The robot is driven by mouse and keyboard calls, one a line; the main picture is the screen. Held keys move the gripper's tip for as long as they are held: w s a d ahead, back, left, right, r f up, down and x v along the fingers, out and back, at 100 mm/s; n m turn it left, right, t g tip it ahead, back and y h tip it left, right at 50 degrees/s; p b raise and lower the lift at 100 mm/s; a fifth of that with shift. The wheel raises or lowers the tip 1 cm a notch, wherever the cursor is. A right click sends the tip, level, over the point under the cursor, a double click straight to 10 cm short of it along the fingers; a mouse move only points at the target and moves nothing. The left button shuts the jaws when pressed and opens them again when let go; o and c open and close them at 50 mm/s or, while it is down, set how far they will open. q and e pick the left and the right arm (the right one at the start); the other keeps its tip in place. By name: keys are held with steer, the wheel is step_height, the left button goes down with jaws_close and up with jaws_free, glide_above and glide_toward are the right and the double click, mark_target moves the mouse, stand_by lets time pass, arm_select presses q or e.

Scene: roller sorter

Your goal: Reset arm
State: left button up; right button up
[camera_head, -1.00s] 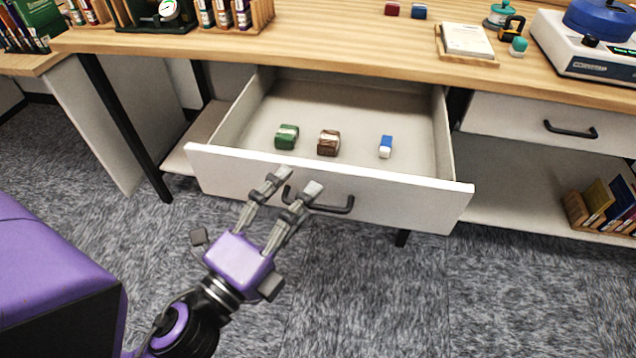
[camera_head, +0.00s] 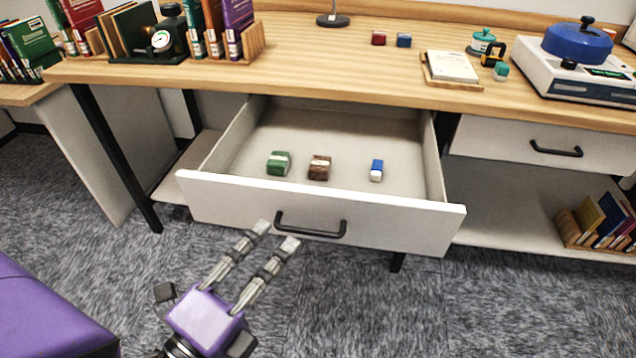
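My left gripper (camera_head: 274,237) is in front of the open desk drawer (camera_head: 400,222), a little below its black handle (camera_head: 311,225). Its two fingers are apart with nothing between them, and they do not hold the handle. My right gripper is not in the head view. Inside the drawer lie a green block (camera_head: 278,163), a brown block (camera_head: 319,167) and a blue and white eraser-like block (camera_head: 376,170).
The desk top (camera_head: 330,65) carries books (camera_head: 80,15), a gauge (camera_head: 161,41), a notepad (camera_head: 452,66), small red (camera_head: 378,38) and blue (camera_head: 404,40) blocks, and a blue-lidded machine (camera_head: 577,42). A shut drawer (camera_head: 500,140) is at right. Carpet (camera_head: 350,300) in front is clear.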

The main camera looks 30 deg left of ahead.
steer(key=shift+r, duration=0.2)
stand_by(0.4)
